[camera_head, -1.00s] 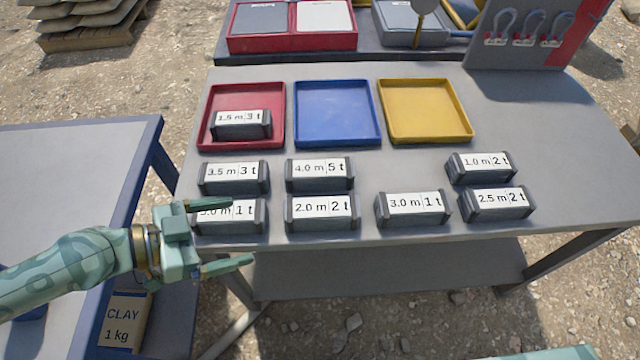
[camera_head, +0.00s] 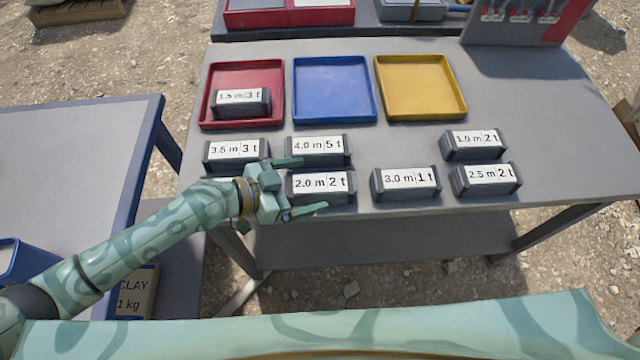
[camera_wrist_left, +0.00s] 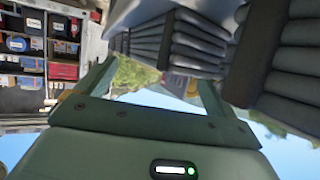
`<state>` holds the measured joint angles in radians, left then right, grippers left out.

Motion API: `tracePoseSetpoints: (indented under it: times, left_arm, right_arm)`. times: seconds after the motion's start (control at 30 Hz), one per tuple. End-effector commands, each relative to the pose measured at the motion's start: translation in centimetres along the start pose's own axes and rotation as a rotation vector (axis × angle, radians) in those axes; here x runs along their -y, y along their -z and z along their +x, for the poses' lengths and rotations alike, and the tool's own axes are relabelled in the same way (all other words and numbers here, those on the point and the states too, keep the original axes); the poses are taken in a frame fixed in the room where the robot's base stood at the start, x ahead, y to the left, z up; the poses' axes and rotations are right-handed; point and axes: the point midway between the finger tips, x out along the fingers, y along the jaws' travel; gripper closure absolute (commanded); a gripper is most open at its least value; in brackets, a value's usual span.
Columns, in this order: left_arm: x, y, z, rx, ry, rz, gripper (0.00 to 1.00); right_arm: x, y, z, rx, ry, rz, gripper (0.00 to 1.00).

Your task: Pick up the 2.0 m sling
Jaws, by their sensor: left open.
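The 2.0 m sling (camera_head: 320,186), a dark bundle with a white "2.0 m 2 t" label, lies in the front row of the grey table. My left gripper (camera_head: 309,186) is open at its left end; one finger shows along its far edge, the other along its near edge. It holds nothing. In the left wrist view, dark ribbed bundles (camera_wrist_left: 190,42) lie beyond the open fingers of my left gripper (camera_wrist_left: 158,82); which one is the 2.0 m sling I cannot tell. My right gripper is not in view.
The 4.0 m sling (camera_head: 318,148) lies just behind, the 3.0 m sling (camera_head: 405,182) to the right, the 3.5 m sling (camera_head: 236,150) behind left. My arm hides the front-left sling. Red (camera_head: 207,112), blue (camera_head: 334,90) and yellow (camera_head: 421,87) trays stand farther back.

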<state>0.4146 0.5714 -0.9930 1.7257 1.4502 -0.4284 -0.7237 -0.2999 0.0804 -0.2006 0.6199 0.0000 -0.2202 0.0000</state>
Motion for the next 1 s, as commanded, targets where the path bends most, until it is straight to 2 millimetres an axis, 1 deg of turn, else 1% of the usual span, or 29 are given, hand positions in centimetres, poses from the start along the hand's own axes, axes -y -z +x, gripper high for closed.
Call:
tracePoseSetpoints:
  times: [0.03, 0.13, 0.37, 0.47, 0.5, 0.6, 1.0]
  left_arm:
    - [0.0, 0.1, 0.8, -0.001, 0.0, 0.0, 0.06]
    - [0.0, 0.0, 1.7, 0.0, 0.0, -0.001, 0.06]
    - [0.0, -0.1, 1.9, 0.001, 0.0, 0.0, 0.06]
    - [0.0, -0.1, 1.9, 0.001, 0.0, 0.0, 0.32]
    - [0.0, -0.1, 1.9, 0.001, 0.0, 0.0, 0.43]
    - [0.0, -0.1, 1.9, 0.002, 0.0, -0.001, 0.67]
    - [-0.1, -0.1, 1.8, 0.004, -0.001, -0.002, 0.68]
  right_arm:
    - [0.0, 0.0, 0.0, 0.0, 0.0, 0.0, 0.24]
    - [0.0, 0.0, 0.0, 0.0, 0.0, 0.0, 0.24]
    - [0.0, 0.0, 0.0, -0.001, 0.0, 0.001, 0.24]
    - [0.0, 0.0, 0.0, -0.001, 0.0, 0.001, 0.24]
    - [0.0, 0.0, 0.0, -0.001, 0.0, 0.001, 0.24]
    - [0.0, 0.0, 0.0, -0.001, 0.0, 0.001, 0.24]
    - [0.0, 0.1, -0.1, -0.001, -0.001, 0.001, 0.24]
